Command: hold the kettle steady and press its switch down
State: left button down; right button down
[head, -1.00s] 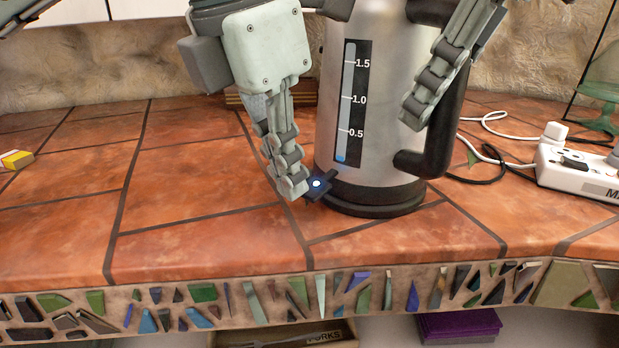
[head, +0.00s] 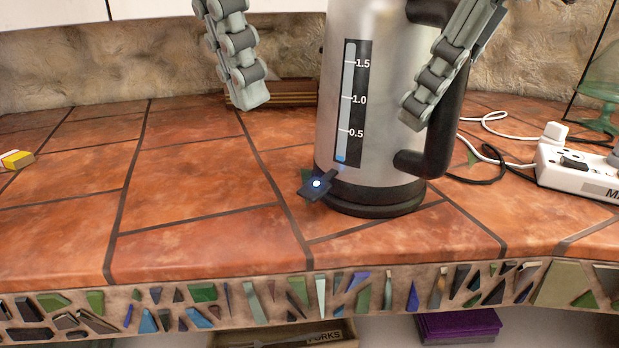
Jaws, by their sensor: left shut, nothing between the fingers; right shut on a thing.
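The steel kettle (head: 385,125) stands upright on its black base (head: 375,200) on the tiled counter. Its level strip reads low, near the bottom. The black switch lever (head: 313,190) sticks out at the kettle's lower left, tilted down, with a lit blue-white light. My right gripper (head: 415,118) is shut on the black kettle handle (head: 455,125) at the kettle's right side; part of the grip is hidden. My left gripper (head: 251,100) is shut and empty, up and to the left of the switch, apart from the kettle.
A white power strip (head: 580,172) with cables lies at the right. A wooden item (head: 290,92) stands behind the kettle. A yellow-and-white block (head: 16,160) lies at the far left. The counter left of the kettle is clear; its mosaic edge (head: 240,300) runs along the front.

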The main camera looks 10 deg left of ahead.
pick_arm(q)
jog(key=shift+v, duration=1.1)
pick_arm(e)
jog(key=c, duration=1.3)
grip_release()
jog(key=shift+r, duration=0.15)
